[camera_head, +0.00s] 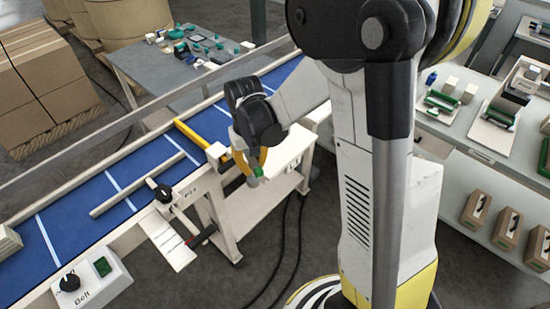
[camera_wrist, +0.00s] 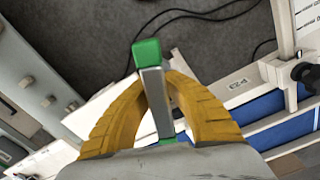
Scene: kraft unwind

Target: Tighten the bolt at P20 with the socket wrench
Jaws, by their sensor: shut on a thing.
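My gripper (camera_wrist: 165,98) has two ribbed yellow fingers closed around the socket wrench (camera_wrist: 155,100), a grey metal bar with green ends. In the wrist view the wrench's green end (camera_wrist: 147,52) points up the picture, past the fingertips. In the head view my gripper (camera_head: 247,163) is beside the conveyor's near edge, with the wrench's green tip (camera_head: 253,181) pointing down. A small white label (camera_wrist: 238,84) is on the conveyor frame in the wrist view, too small to read surely. I cannot make out the bolt at P20; no contact between wrench and bolt is visible.
The blue conveyor (camera_head: 85,210) runs diagonally on the left, with a yellow bar (camera_head: 200,134) and a black clamp knob (camera_head: 163,193) at its side. A control box with a knob (camera_head: 85,287) stands at the lower left. Shelves with parts (camera_head: 480,170) are at right.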

